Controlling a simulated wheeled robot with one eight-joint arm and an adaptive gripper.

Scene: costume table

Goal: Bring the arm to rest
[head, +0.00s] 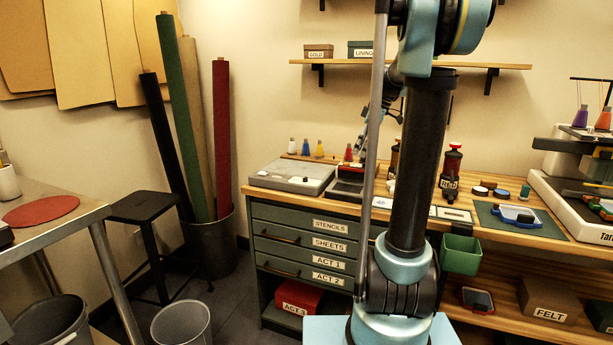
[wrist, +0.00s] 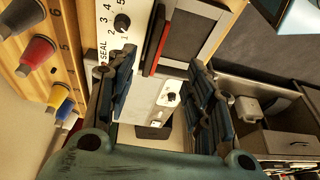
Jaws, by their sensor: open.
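My arm (head: 420,160) stands upright in front of the bench in the head view. My gripper (head: 369,131) shows in part behind it, over the back of the bench near the wall. In the wrist view my gripper (wrist: 160,82) is open, with its two blue-padded fingers apart. Nothing is between the pads; a grey and white device (wrist: 155,105) with a dark knob shows beyond them. Whether the fingers touch anything below cannot be told.
The wooden bench (head: 480,223) holds a grey flat case (head: 292,177), small colored cones and a black-and-red stamp (head: 451,172). A wall shelf (head: 345,63) hangs above. A stool (head: 143,207) and fabric rolls stand left. Dark floor between the tables is partly free.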

